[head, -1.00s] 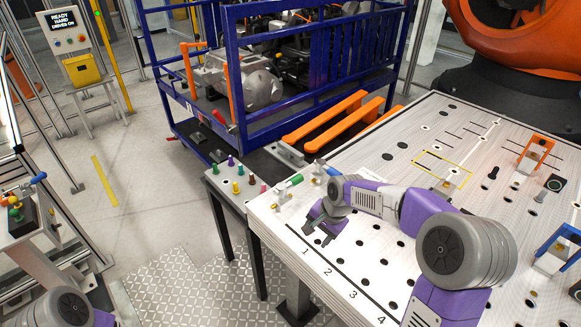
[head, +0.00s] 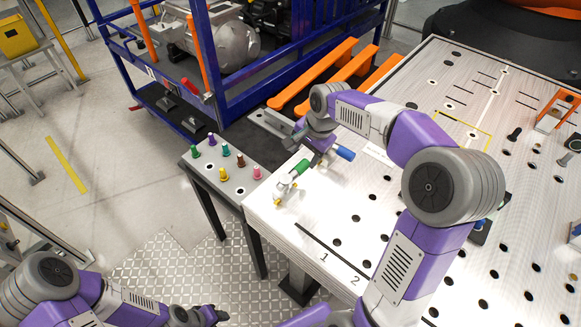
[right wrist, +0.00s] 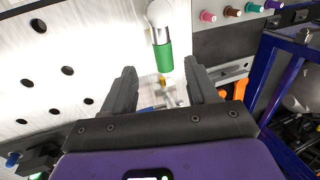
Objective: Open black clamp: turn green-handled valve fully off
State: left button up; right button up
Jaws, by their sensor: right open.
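The green-handled valve (head: 297,171) stands at the near left corner of the perforated table, next to a blue-handled one (head: 343,152). My right gripper (head: 308,148) is just behind the green handle, low over the table. In the right wrist view, the gripper (right wrist: 160,85) is open, with the green handle (right wrist: 163,56) ahead of the gap between its fingers; I cannot tell whether they touch it. My left gripper (head: 208,314) is at the bottom edge, far from the valve, its fingers unclear. I cannot identify the black clamp with certainty.
A side shelf (head: 212,184) with several coloured pegs adjoins the table's left corner. Orange bars (head: 330,72) and a blue cage cart (head: 225,75) stand behind. An orange bracket (head: 556,108) is on the table at right. The table's near left part is mostly clear.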

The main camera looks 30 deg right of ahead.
aim_at(297, 170)
jog(key=b+x, duration=0.2)
jog(key=x, duration=0.8)
jog(key=shift+w+d, duration=0.1)
jog(key=shift+w, duration=0.05)
pick_arm(q)
jog(key=f, duration=0.1)
jog(key=w+f, duration=0.1)
jog(key=shift+f, duration=0.4)
pick_arm(e)
grip_shut()
